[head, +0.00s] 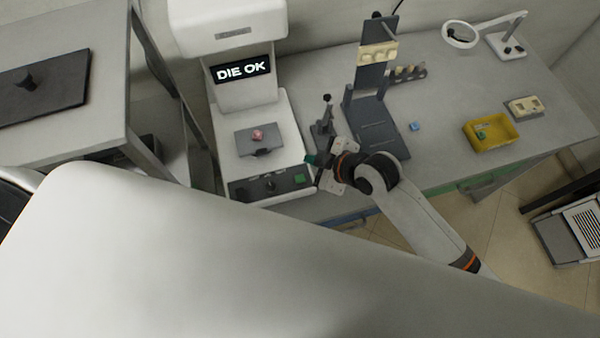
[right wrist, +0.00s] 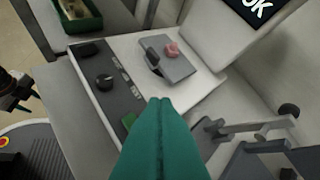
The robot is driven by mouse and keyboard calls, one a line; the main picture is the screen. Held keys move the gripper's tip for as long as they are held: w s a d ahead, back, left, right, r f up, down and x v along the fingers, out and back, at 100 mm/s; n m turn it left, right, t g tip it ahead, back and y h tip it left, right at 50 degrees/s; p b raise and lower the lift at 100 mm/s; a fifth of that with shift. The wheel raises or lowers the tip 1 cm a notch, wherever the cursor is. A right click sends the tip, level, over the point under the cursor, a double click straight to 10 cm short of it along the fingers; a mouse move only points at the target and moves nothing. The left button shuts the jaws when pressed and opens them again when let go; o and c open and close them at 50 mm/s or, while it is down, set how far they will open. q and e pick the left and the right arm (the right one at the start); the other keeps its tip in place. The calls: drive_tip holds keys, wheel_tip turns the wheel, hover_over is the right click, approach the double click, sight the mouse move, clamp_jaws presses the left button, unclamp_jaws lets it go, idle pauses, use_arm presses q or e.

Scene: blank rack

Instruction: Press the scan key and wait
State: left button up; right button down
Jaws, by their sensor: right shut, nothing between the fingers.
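The white scanner (head: 228,120) stands on the bench, and its screen (head: 241,69) reads "DIE OK". A pink piece (head: 257,135) sits on the scanner's grey stage (head: 262,151). The green key (head: 299,179) is at the right end of the dark front panel, beside a black knob (head: 268,185). My right gripper (head: 310,159) is shut and empty, with its teal fingertips close to the key. In the right wrist view the shut fingers (right wrist: 160,101) partly cover the green key (right wrist: 128,121). I cannot tell whether they touch it.
A grey stand (head: 375,110) and a small dark post (head: 326,115) stand right of the scanner. A blue cube (head: 414,127), yellow bin (head: 509,135) and lamp magnifier (head: 460,35) are farther right. A side table (head: 108,100) holds a dark plate at left.

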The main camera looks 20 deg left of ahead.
drive_tip(key=shift+s+a+r+n+g, duration=0.15)
drive_tip(key=shift+a+n+g, duration=0.15)
drive_tip(key=shift+n, duration=0.55)
drive_tip(key=shift+s+a+r+n+g, duration=0.15)
drive_tip(key=shift+a+n, duration=0.2)
drive_tip(key=shift+n, duration=0.55)
drive_tip(key=shift+a+r+n+g, duration=0.15)
drive_tip(key=shift+a+n+g, duration=0.15)
drive_tip(key=shift+n, duration=0.55)
drive_tip(key=b, duration=0.6)
hover_over(304, 182)
wheel_tip(304, 182, down, 8)
drive_tip(key=shift+r, duration=0.2)
drive_tip(key=shift+f+b, duration=0.5)
drive_tip(key=shift+f, duration=0.05)
drive_tip(key=shift+f, duration=0.15)
drive_tip(key=shift+f+b, duration=0.3)
